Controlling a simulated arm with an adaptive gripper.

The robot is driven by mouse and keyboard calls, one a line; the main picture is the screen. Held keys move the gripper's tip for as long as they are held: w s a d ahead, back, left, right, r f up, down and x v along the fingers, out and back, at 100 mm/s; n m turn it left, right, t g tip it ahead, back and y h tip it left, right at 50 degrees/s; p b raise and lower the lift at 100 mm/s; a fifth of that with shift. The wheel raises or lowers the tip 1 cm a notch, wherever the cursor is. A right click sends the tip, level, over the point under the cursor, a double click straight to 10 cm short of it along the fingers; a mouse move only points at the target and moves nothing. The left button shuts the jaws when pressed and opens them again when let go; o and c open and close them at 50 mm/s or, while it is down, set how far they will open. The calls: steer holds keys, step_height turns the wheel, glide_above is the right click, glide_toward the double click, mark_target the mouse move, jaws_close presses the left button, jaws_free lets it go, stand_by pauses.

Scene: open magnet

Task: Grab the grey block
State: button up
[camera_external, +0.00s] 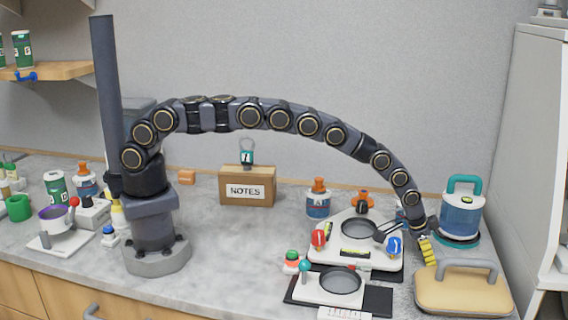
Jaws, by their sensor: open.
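My gripper (412,236) is at the end of my long, arched arm, low at the right beside the white plate device (365,262). It is open. A dark part reaches left over the plate, and a yellow striped part (428,251) points down toward the counter. I see nothing held. I cannot clearly make out a separate grey block near the gripper.
A tan case (463,291) with a grey handle lies just right of the gripper. A blue canister (461,215) with a teal handle stands behind it. A second white plate (335,287) sits in front. A NOTES box (247,190) stands at the back. The middle counter is clear.

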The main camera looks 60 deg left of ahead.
steer(key=shift+w+d, duration=0.1)
steer(key=shift+f, duration=0.1)
steer(key=c, duration=0.8)
steer(key=shift+c, duration=0.2)
